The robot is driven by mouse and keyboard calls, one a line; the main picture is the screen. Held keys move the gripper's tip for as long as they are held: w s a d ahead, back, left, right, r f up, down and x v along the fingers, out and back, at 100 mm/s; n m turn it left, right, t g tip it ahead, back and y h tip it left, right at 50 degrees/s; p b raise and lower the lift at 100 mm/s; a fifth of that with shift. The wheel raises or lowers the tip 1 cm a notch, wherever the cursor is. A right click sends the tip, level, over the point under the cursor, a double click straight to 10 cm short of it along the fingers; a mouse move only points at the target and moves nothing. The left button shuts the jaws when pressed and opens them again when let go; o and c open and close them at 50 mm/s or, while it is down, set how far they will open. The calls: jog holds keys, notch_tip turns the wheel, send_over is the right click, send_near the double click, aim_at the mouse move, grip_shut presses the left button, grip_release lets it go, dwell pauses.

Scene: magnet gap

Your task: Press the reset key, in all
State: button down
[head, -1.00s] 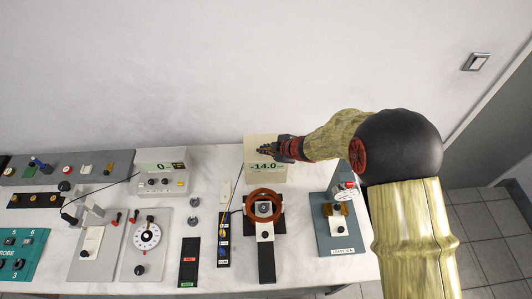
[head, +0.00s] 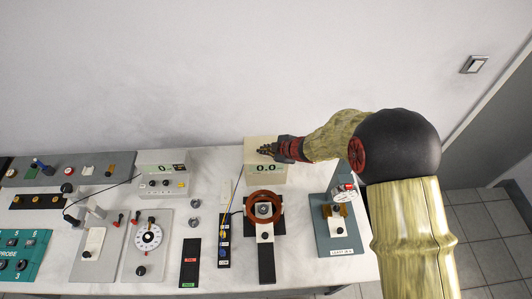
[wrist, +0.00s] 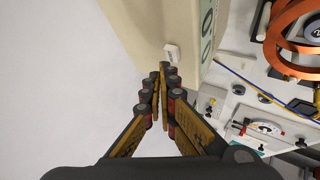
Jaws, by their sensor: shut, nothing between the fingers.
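A beige meter box (head: 257,142) stands at the back of the bench, and its front display (head: 268,169) reads 0.0. A small white key (wrist: 171,52) sits on the box's top face in the wrist view; I can make out no label on it. My gripper (head: 264,150) is shut and empty, over the top of the box. In the wrist view the fingertips (wrist: 165,67) are right by the key's near edge; I cannot tell if they touch it. In the head view the gripper hides the key.
An orange ring coil (head: 263,194) on a black stand is in front of the box. A teal stand (head: 340,237) is to the right. A dial panel (head: 147,250) and a smaller meter (head: 163,181) are to the left. The wall is close behind the box.

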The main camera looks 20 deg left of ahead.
aim_at(265, 156)
jog(key=shift+r, duration=0.2)
notch_tip(265, 156, up, 5)
jog(key=p, duration=0.5)
jog(key=shift+f, duration=0.1)
dwell(0.9)
